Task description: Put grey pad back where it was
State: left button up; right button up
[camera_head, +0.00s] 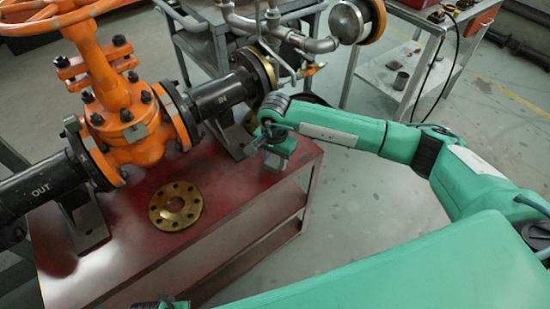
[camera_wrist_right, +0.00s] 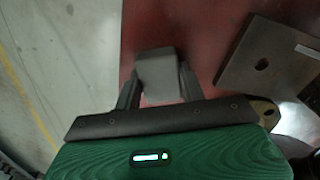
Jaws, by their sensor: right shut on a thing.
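The grey pad (camera_wrist_right: 157,72) is a small block clamped between the two fingers of my right gripper (camera_wrist_right: 158,92) in the right wrist view. In the head view my right gripper (camera_head: 268,142) is at the right end of the red table (camera_head: 235,205), with the pad (camera_head: 284,147) just below its fingers. I cannot tell whether the pad touches the table top. My left gripper is not in view.
The orange gate valve (camera_head: 125,125) and its black pipes stand along the table. A brass flange ring (camera_head: 175,206) lies in front. A support foot plate (camera_wrist_right: 265,65) is close to the pad. A metal cart (camera_head: 405,70) stands behind. The table's front right is clear.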

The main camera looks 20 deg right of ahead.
aim_at(275, 159)
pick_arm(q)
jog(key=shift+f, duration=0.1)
pick_arm(e)
jog(key=shift+f, duration=0.1)
jog(key=o, duration=0.9)
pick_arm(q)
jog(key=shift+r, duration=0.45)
pick_arm(e)
jog(key=shift+o, duration=0.2)
notch_tip(275, 159, up, 4)
jog(key=shift+r, duration=0.15)
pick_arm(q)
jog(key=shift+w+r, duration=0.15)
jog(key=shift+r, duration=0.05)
pick_arm(e)
notch_tip(275, 159, up, 8)
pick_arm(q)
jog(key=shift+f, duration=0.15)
